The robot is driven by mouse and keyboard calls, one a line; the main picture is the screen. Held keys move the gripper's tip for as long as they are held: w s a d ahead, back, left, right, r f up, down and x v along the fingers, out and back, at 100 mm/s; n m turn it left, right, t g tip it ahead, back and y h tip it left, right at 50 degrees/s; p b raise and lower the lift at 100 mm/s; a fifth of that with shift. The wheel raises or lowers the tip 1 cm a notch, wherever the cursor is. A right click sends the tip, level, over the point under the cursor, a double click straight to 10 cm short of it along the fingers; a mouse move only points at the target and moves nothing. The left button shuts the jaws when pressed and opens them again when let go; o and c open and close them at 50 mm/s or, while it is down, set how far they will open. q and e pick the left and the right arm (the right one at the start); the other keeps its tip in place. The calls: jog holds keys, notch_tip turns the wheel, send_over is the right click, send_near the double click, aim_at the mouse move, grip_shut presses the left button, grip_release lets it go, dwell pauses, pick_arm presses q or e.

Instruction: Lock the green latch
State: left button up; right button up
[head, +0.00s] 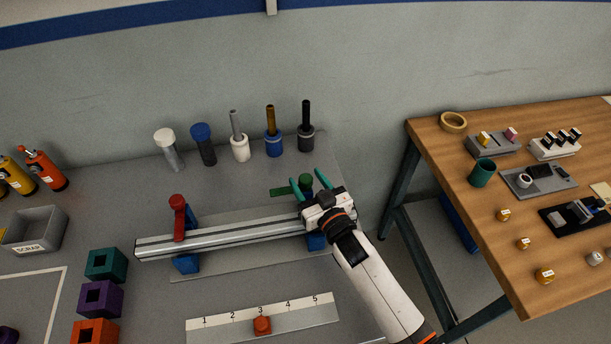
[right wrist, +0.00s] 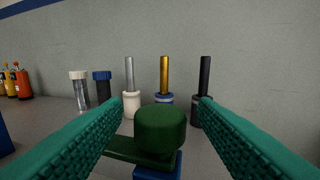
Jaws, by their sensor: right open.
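The green latch (head: 281,191) is at the right end of a silver rail (head: 225,238), on a blue block (head: 315,243). Its bar points left in the head view, and its round green knob (head: 305,180) stands at the bar's right end. In the right wrist view the green latch knob (right wrist: 160,127) is centred between the fingers, with its bar reaching left. My right gripper (head: 310,183) is open around the knob; the wrist view shows gaps at both sides. The red latch (head: 179,218) lies across the rail's left end. My left gripper is out of view.
Several capped cylinders and rods (head: 239,148) stand behind the rail. A numbered strip (head: 210,324) with a red slider (head: 262,325) lies in front. Coloured blocks (head: 104,265) and a scrap bin (head: 36,229) are left. A wooden table (head: 475,210) stands right, beyond a gap.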

jog(key=shift+w+a, duration=0.3)
jog(key=shift+w, duration=0.35)
grip_shut()
jog(key=shift+d, duration=0.1)
